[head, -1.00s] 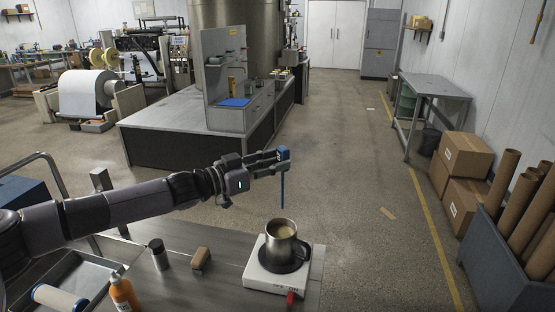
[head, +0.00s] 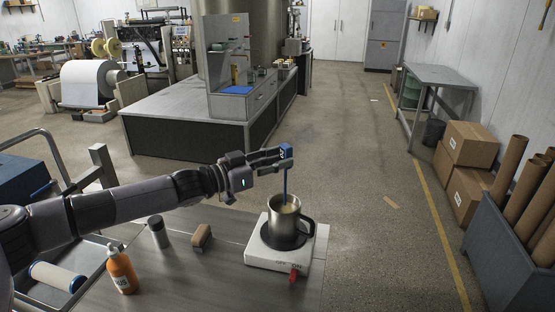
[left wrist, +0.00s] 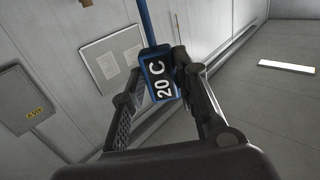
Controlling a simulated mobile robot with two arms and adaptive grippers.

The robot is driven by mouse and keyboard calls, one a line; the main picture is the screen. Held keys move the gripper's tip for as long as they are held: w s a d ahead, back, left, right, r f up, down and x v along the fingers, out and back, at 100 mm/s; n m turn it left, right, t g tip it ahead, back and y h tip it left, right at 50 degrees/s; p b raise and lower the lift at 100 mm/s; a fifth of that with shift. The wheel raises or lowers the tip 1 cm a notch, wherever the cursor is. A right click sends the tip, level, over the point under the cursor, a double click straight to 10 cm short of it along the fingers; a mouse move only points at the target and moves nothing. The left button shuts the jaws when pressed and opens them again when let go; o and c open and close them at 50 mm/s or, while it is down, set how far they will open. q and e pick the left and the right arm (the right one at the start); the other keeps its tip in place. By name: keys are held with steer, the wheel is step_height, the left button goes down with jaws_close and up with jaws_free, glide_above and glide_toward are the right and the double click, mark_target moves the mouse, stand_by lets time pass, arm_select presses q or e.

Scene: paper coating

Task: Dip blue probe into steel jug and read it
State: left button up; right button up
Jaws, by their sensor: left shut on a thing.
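The steel jug (head: 283,229) stands on a white hot plate (head: 262,258) at the right end of the bench, with a tan liquid inside. My left gripper (head: 279,155) is shut on the head of the blue probe (head: 286,178), above the jug. The probe's stem points down and its lower end is inside the jug's mouth, at or in the liquid. In the left wrist view the probe's display (left wrist: 161,81) reads "20 C" between the fingers. My right gripper is not in view.
An orange bottle (head: 121,269), a dark cylinder with a grey lid (head: 158,233) and a brown-and-tan block (head: 201,237) stand left of the hot plate. A tray with a white roll (head: 57,276) is at the far left.

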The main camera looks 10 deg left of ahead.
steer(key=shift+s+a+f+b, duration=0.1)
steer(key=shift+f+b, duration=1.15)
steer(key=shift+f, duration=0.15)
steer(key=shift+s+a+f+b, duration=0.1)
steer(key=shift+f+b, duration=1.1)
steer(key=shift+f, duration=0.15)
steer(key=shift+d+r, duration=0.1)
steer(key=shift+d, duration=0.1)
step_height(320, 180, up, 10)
steer(key=p, duration=1)
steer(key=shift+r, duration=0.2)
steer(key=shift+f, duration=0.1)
